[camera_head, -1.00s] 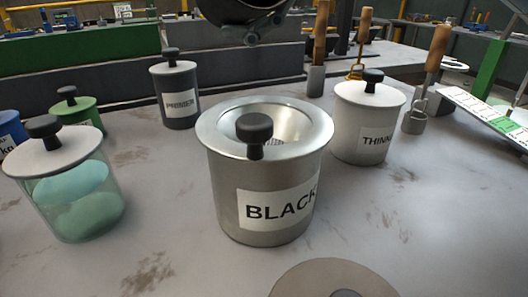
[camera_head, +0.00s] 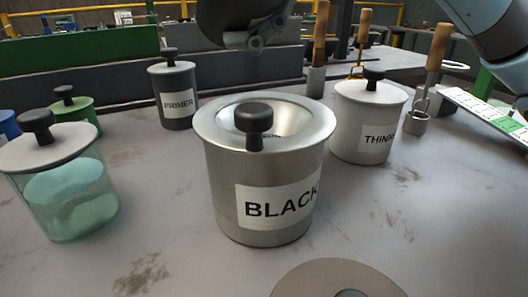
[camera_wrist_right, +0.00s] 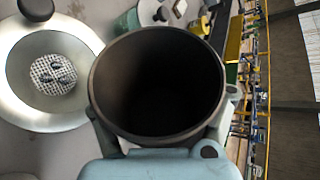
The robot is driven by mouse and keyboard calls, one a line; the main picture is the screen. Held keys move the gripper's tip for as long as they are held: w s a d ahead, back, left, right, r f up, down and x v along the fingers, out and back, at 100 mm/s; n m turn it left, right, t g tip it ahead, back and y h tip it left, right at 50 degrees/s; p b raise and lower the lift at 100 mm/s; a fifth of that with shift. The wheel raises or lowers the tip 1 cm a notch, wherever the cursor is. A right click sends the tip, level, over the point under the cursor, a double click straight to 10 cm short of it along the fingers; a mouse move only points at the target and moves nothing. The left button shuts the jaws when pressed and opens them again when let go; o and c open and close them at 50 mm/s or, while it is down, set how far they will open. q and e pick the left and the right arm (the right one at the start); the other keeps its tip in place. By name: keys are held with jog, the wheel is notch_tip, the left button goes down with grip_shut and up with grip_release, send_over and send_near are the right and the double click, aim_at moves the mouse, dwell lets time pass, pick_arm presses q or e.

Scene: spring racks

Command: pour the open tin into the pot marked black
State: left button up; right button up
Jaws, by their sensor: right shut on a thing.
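The pot marked BLACK (camera_head: 262,205) stands upright mid-table in the head view, a steel pot with a wide funnel-like top. A black knob (camera_head: 253,118) shows at its near side. In the wrist view its top (camera_wrist_right: 20,85) is at left, with a mesh at the bottom. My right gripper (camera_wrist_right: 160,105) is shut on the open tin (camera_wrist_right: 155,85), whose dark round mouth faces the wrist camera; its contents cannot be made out. In the head view the dark tin (camera_head: 240,15) is cut off by the top edge, above and beyond the pot. My left gripper is not in view.
A THINNER pot (camera_head: 365,115) stands right of the black pot, a PRIMER tin (camera_head: 175,97) behind left. A lidded glass jar (camera_head: 70,205) and green pot (camera_head: 75,117) are at left. A brown disc (camera_head: 335,285) lies in front. Wooden-handled tools (camera_head: 440,45) stand at right.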

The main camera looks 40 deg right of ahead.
jog(key=shift+s+f+m+g+y, duration=0.2)
jog(key=shift+f+m+g+y, duration=0.1)
jog(key=shift+f+m+g, duration=0.65)
jog(key=shift+s+a+f+m+g+b, duration=0.15)
jog(key=shift+s+f+m+g+b, duration=0.2)
jog(key=shift+f+m+g+b, duration=0.45)
jog(key=shift+s+r+m+g+y, duration=0.1)
jog(key=shift+s+m+g+y, duration=0.05)
jog(key=shift+m+g+y, duration=0.15)
jog(key=shift+s+f+m+g, duration=0.35)
jog(key=shift+f+m+g, duration=0.05)
jog(key=shift+m+g, duration=0.05)
